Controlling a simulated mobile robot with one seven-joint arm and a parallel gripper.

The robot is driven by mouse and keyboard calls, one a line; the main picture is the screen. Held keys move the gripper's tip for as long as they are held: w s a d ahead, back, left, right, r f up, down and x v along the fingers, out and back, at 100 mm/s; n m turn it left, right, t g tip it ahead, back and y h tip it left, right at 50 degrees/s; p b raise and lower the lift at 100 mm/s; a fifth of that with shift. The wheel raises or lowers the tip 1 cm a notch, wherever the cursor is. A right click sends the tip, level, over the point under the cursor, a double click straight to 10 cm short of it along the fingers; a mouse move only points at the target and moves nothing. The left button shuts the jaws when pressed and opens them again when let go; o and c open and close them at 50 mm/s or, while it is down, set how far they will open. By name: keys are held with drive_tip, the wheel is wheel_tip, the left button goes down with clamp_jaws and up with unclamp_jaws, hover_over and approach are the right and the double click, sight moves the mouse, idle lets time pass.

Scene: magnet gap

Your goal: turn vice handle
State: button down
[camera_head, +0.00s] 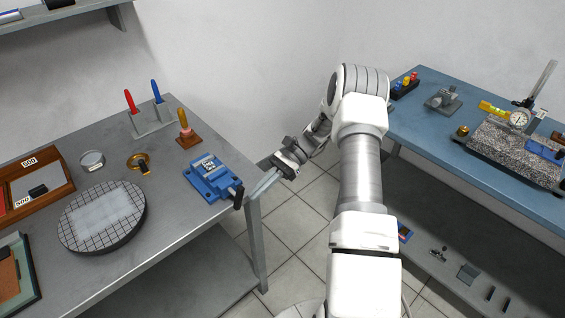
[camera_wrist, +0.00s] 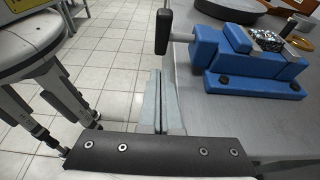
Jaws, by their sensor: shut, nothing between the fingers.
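The blue vice (camera_head: 208,177) sits near the right corner of the grey table in the head view. Its dark handle (camera_head: 238,197) sticks out at the vice's right end, close to the table edge. In the wrist view the vice (camera_wrist: 250,58) is at the upper right. There its black handle (camera_wrist: 162,32) hangs upright on a metal screw. My gripper (camera_head: 254,195) is shut and empty, beside the table edge, with its fingertips close to the handle in the head view. In the wrist view my gripper's fingers (camera_wrist: 160,78) lie together below the handle; contact is not visible.
The grey table (camera_head: 180,225) also holds a round gridded plate (camera_head: 72,240), a brass piece (camera_head: 139,163), a wooden stamp (camera_head: 187,130) and a stand with red and blue handles (camera_head: 150,117). A blue bench (camera_head: 430,130) stands at the right. Tiled floor lies between.

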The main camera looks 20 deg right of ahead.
sight(238, 196)
drive_tip(key=v, duration=1.2)
drive_tip(key=shift+d+b, duration=0.2)
drive_tip(key=shift+b, duration=0.1)
drive_tip(key=c, duration=1.2)
unclamp_jaws()
drive_tip(key=shift+w+d+r, duration=0.1)
drive_tip(key=shift+w+r, duration=0.1)
drive_tip(key=shift+r, duration=0.15)
drive_tip(key=o, duration=0.4)
drive_tip(key=a+r+n+h, duration=0.1)
drive_tip(key=a+r+n+t, duration=0.1)
drive_tip(key=r+n, duration=0.1)
drive_tip(key=shift+w+a+r+h, duration=0.15)
drive_tip(key=shift+w+a+h, duration=0.1)
drive_tip(key=shift+h, duration=0.15)
drive_tip(key=s+a+r+n+t+h+b, duration=0.2)
drive_tip(key=s+a+r+n+t+h, duration=0.55)
drive_tip(key=s+r+n, duration=0.5)
drive_tip(key=shift+n+g+y, duration=0.25)
drive_tip(key=shift+n+g, duration=0.2)
drive_tip(key=shift+n, duration=0.4)
drive_tip(key=b+x, duration=0.1)
drive_tip(key=x, duration=1.2)
drive_tip(key=w+b+x, duration=0.1)
drive_tip(key=x, duration=0.6)
drive_tip(key=shift+w+d+f+b, duration=0.15)
drive_tip(key=shift+d+f+b, duration=0.05)
drive_tip(key=shift+f+b, duration=0.15)
drive_tip(key=shift+r, duration=0.1)
clamp_jaws()
